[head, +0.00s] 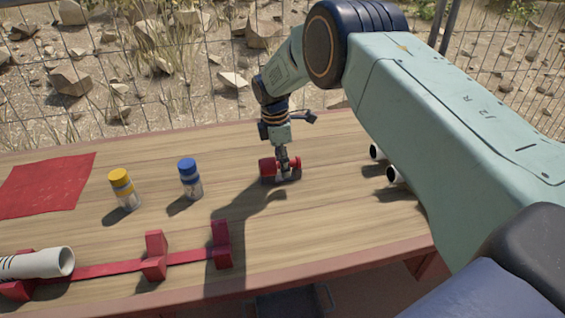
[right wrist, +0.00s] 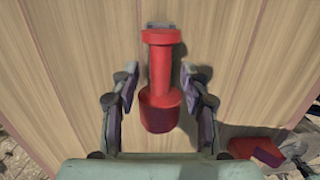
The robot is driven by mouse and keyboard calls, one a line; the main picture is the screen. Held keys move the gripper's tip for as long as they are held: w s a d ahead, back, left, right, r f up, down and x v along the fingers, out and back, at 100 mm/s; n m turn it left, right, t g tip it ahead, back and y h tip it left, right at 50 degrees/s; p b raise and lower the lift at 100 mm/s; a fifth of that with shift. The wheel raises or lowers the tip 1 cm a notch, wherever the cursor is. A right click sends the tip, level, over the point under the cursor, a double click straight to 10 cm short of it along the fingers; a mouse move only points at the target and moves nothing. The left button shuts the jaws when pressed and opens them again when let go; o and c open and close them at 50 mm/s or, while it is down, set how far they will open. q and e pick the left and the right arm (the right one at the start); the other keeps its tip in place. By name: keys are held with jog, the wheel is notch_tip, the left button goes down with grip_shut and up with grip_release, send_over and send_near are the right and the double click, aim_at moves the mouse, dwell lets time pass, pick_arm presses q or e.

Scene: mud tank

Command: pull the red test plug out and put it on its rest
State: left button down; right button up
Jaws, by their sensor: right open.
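The red plug (head: 267,170) lies on its side near the back middle of the wooden table in the head view. In the right wrist view the plug (right wrist: 160,75) has a thick end, a narrower shaft and a flange. A small grey piece (right wrist: 160,25) shows at its flange end; I cannot tell whether it is the rest. My right gripper (head: 283,160) is over the plug, pointing down. Its open fingers (right wrist: 158,85) stand on either side of the shaft, with gaps. My left gripper is not in view.
A red rack (head: 222,245) holds a white pipe (head: 40,263) at front left. A yellow-capped bottle (head: 122,188), blue-capped bottle (head: 190,180) and red cloth (head: 48,185) are left. White tubes (head: 395,175) lie right, near my arm. A wire fence (head: 190,60) stands behind.

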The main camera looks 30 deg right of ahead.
notch_tip(320, 180, up, 12)
jog(key=a, duration=0.1)
jog(key=shift+w+a+f, duration=0.15)
jog(key=shift+f, duration=0.05)
